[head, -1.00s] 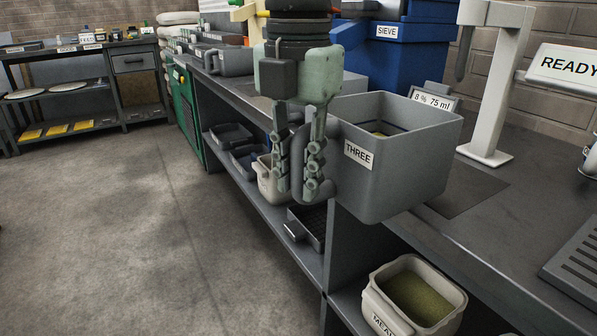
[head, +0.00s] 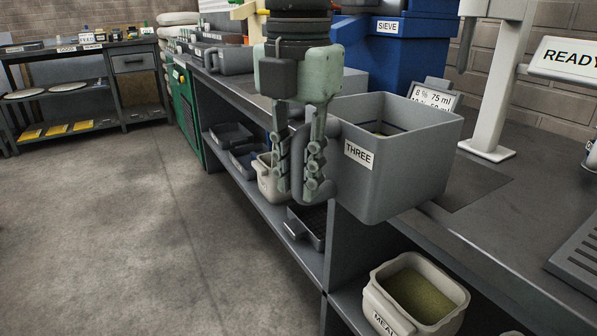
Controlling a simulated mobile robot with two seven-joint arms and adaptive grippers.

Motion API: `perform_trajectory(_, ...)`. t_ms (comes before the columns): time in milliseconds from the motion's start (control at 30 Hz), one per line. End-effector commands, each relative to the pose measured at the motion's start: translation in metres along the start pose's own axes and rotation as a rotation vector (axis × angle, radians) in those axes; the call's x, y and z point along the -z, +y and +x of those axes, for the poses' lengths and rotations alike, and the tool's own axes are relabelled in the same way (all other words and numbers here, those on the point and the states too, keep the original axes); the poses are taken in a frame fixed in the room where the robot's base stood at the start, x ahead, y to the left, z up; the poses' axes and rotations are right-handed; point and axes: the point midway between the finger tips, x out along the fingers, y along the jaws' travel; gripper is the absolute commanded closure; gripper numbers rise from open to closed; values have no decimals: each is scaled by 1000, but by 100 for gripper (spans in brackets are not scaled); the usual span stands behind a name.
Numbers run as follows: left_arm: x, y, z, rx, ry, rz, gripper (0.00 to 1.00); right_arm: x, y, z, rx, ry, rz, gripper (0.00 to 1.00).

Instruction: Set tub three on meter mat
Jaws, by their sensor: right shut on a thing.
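Tub three (head: 410,172) is a grey open box labelled THREE, with something partly visible inside. My right gripper (head: 300,192) points down, shut on the tub's handle at its left side. The tub is upright and overlaps the bench's front edge in the head view; it appears held clear of the top. The meter mat (head: 474,187) looks to be the dark flat patch on the bench, right of the tub and in front of the white meter stand (head: 487,150). The tub hides part of it. My left gripper is not in view.
A card reading 8 % 75 ml (head: 432,98) stands behind the tub. A blue SIEVE bin (head: 400,55) is further back. A READY sign (head: 568,58) and slotted tray (head: 578,250) are at right. A MEAL tub (head: 420,290) sits on the lower shelf.

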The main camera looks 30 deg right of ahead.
Motion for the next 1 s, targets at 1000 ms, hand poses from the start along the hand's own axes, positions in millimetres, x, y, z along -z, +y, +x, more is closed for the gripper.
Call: perform_trajectory(1000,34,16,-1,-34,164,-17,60,-78,-40,0,-4,-3,1,100)
